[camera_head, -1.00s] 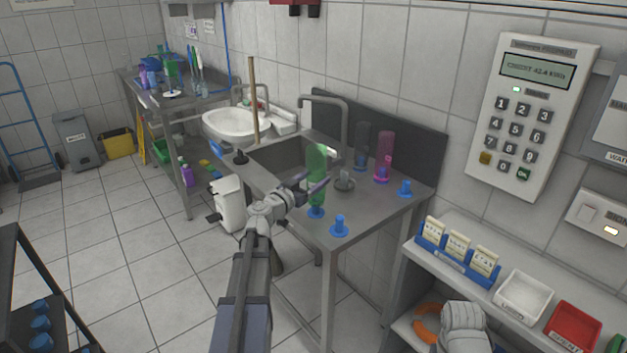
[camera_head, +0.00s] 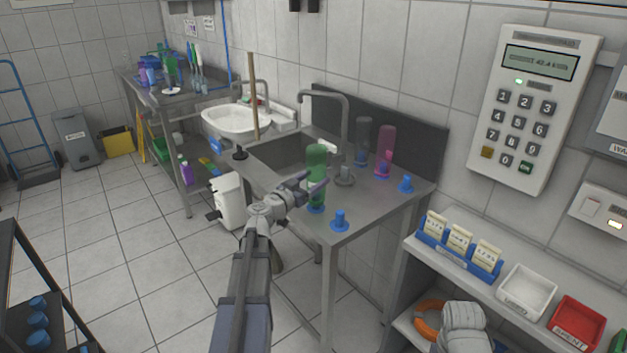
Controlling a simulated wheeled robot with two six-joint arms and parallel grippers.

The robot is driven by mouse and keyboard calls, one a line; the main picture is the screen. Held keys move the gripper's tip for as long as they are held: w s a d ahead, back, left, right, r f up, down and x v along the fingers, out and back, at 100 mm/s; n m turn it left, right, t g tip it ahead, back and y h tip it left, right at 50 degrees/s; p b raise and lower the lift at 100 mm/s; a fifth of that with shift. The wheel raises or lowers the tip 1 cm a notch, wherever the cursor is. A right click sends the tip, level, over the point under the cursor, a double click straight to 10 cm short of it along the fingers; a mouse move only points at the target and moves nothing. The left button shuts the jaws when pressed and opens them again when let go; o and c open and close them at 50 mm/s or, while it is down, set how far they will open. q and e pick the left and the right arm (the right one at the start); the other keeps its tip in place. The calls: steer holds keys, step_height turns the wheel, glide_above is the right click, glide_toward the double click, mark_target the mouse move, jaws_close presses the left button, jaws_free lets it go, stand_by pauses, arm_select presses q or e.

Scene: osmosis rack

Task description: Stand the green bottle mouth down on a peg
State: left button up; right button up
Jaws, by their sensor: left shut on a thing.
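The green bottle (camera_head: 317,158) is upright, mouth down, at the front of the steel sink bench (camera_head: 300,207). My left gripper (camera_head: 314,187) is shut on its lower part. A blue peg (camera_head: 316,208) shows right under the bottle, in line with it. The fingers hide part of the bottle's neck, so I cannot tell whether it rests fully on the peg. Empty blue pegs stand at the front corner (camera_head: 340,221) and at the right edge (camera_head: 405,184). My right gripper is not in view.
A pink bottle (camera_head: 386,147) and a grey bottle (camera_head: 362,137) stand on pegs behind. A grey fitting (camera_head: 344,176), the tap (camera_head: 346,108) and the sink basin (camera_head: 285,152) are close by. A shelf with trays (camera_head: 525,293) is at the right.

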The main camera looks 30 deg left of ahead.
arm_select(q)
steer(key=shift+f, duration=0.15)
steer(key=shift+f+b, duration=0.5)
steer(key=shift+b, duration=0.1)
steer(key=shift+f+b, duration=0.35)
steer(key=shift+f, duration=0.05)
stand_by(0.4)
steer(key=o, duration=1.5)
steer(key=shift+c, duration=0.2)
steer(key=s+a, duration=0.1)
steer(key=s, duration=0.9)
steer(key=shift+a, duration=0.2)
stand_by(0.5)
